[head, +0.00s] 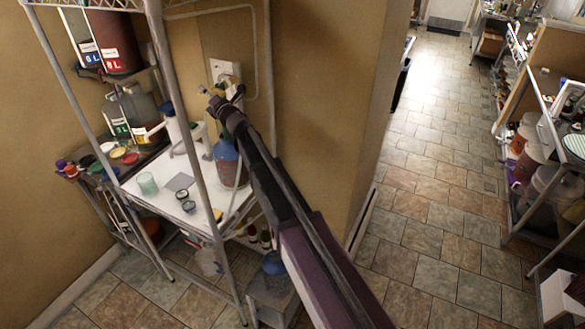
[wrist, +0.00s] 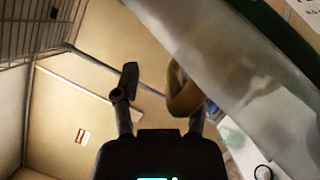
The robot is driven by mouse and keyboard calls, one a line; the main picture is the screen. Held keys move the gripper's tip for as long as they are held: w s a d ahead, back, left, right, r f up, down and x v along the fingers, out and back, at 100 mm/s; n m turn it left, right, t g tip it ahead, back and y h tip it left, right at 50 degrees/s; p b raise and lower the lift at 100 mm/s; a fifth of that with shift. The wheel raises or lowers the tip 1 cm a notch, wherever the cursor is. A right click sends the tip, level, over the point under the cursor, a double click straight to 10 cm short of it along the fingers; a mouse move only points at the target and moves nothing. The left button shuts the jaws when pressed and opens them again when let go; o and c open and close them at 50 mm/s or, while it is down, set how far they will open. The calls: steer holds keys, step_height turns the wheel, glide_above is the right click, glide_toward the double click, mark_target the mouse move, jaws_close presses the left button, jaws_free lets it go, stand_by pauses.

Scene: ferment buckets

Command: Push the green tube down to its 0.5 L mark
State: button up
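In the wrist view, a large grey, translucent, slanted surface (wrist: 225,55) fills the upper right. A dark green band (wrist: 282,42) and a white label with a partly cut-off 0.5 marking (wrist: 307,12) run along it. I cannot tell whether this is the green tube, and I see no clear green tube in the head view. My gripper (wrist: 157,85) has its two fingers apart with a visible gap. A tan ring-shaped part (wrist: 183,92) overlaps the right finger; contact is unclear. In the head view my gripper (head: 215,101) is small, above the white worktop.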

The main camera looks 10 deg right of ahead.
steer(key=shift+s+r+p, duration=0.15)
steer(key=shift+r+p, duration=0.25)
steer(key=shift+r, duration=0.25)
steer(key=b+v, duration=0.3)
steer(key=v, duration=1.1)
steer(key=s+d+f+m+g+h+b, duration=0.2)
steer(key=d+f+m+h+b, duration=0.3)
steer(key=d+f+m, duration=0.4)
steer(key=s+d+f+m+g+h+b, duration=0.2)
steer(key=d+f+m+h+b, duration=0.4)
steer(key=f, duration=0.8)
steer(key=shift+s+d+m+g+h, duration=0.3)
steer(key=shift+s+d+m+h, duration=0.45)
steer(key=shift+d+m+h, duration=1)
steer(key=shift+d+m+y, duration=0.15)
steer(key=shift+m+y, duration=0.3)
steer(key=shift+m, duration=0.2)
